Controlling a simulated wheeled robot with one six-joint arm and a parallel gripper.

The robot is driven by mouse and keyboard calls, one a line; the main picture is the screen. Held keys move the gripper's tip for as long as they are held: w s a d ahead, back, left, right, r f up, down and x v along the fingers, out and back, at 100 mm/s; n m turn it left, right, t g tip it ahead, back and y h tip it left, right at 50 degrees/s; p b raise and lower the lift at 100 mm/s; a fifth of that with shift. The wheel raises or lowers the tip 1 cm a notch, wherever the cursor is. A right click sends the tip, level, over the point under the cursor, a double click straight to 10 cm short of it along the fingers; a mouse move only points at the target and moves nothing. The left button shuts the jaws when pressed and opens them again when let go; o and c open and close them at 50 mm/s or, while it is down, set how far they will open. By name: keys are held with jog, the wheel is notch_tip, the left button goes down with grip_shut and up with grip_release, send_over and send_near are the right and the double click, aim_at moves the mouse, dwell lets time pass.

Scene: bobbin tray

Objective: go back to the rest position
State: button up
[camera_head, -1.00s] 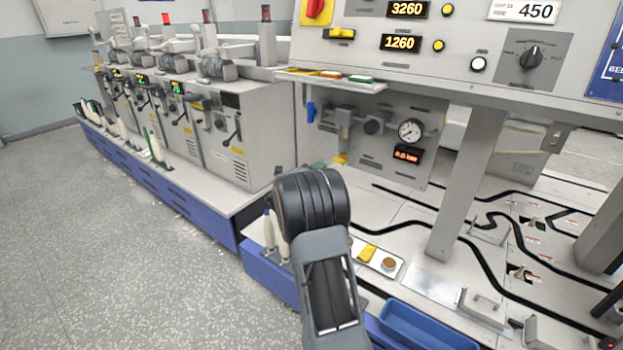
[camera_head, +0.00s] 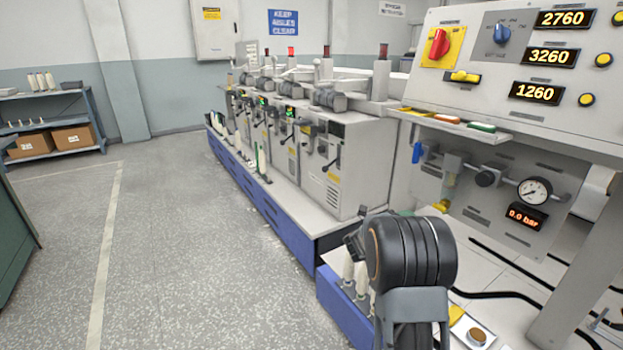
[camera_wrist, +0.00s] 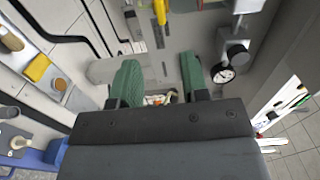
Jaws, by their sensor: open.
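My gripper (camera_wrist: 160,78) shows in the wrist view with its two green fingers spread apart. It is open, and nothing is clearly held between the fingers. A small pale and orange patch shows low between them, too small to tell what it is. In the head view my black arm joint stands in front of the machine panel, and the fingers are hidden behind it. White bobbins (camera_head: 361,285) stand at the left end of the bench, beside my arm.
The pressure gauge (camera_head: 535,192) and valve panel are close behind my arm; the gauge also shows in the wrist view (camera_wrist: 223,73). A small shelf (camera_head: 455,124) juts out above. A row of spindle machines (camera_head: 338,165) runs back to the left. The floor (camera_head: 180,240) at left is clear.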

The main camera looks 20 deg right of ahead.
jog(key=w+a+r+n+t+y+p, duration=0.2)
jog(key=a+r+n+t+y+p, duration=0.25)
jog(key=a+r, duration=0.2)
jog(key=w+a+r+n+t+y+p, duration=0.3)
jog(key=a+r+n+p, duration=0.2)
jog(key=r+n, duration=0.15)
jog(key=s+a+r+n+y+p, duration=0.4)
jog(key=a+r+n+y+p, duration=0.3)
jog(key=a, duration=0.4)
jog(key=s+a+r+n+g+y+p, duration=0.1)
jog(key=s+a+r+n+g+p, duration=0.1)
jog(key=s+a+n+g+p, duration=0.2)
jog(key=s+a+r+n+g+y+p, duration=0.2)
jog(key=s+a+n+g+p, duration=0.2)
jog(key=s+n, duration=0.7)
jog(key=s+p, duration=0.1)
jog(key=s, duration=0.6)
jog(key=shift+s+a, duration=0.15)
jog(key=shift+a, duration=0.2)
jog(key=shift+o, duration=0.3)
jog(key=shift+a+r, duration=0.1)
jog(key=shift+r, duration=0.05)
